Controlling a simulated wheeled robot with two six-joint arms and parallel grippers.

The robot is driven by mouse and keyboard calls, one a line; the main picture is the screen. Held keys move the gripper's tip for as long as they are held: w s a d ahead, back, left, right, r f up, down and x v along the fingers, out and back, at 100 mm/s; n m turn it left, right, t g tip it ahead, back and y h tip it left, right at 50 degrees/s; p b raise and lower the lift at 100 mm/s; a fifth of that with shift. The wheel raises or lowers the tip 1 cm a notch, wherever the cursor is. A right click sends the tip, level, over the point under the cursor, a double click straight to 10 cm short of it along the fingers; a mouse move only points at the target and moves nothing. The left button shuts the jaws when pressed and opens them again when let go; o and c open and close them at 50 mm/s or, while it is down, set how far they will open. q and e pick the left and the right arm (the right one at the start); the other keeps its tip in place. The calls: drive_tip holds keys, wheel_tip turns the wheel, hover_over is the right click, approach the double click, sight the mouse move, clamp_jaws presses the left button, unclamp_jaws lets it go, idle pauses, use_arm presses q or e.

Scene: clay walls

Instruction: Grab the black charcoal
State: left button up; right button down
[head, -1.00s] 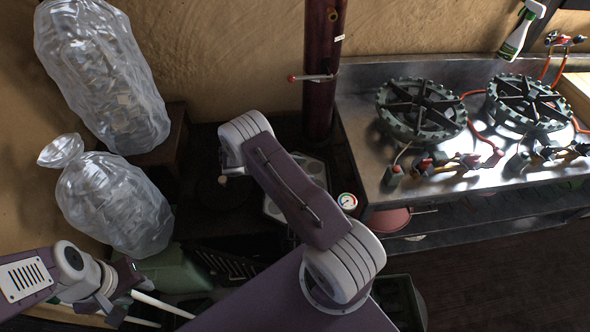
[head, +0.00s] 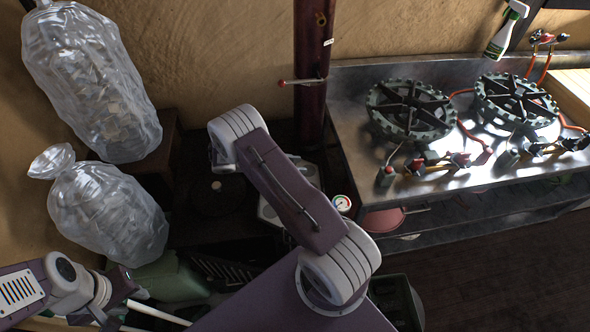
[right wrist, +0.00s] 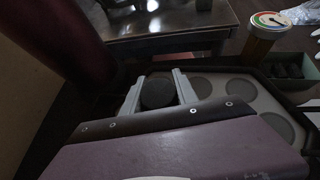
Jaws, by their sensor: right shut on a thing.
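The black charcoal (right wrist: 157,93) is a dark round piece in the right wrist view. It sits between the two pale fingers of my right gripper (right wrist: 158,95), which is shut on it. A grey tray or plate with several round recesses (right wrist: 228,78) lies close beside and below; I cannot tell whether the charcoal touches it. In the head view my right arm hides most of the gripper and the charcoal. My left gripper (head: 150,318) is at the lower left of the head view, its pale fingers apart and empty, partly cut off by the frame.
Two filled clear bags (head: 110,215) stand at the left. A dark red pipe (head: 311,75) rises behind my right arm. A metal counter (head: 350,120) with two gas burners (head: 410,110) is at the right. A dial gauge (head: 342,203) is near the tray. A green container (head: 168,278) lies low at left.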

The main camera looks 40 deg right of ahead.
drive_tip(key=s+d+r+p, duration=0.1)
drive_tip(key=s+r, duration=0.6)
drive_tip(key=s, duration=0.4)
drive_tip(key=shift+s, duration=0.3)
drive_tip(key=shift+d, duration=0.1)
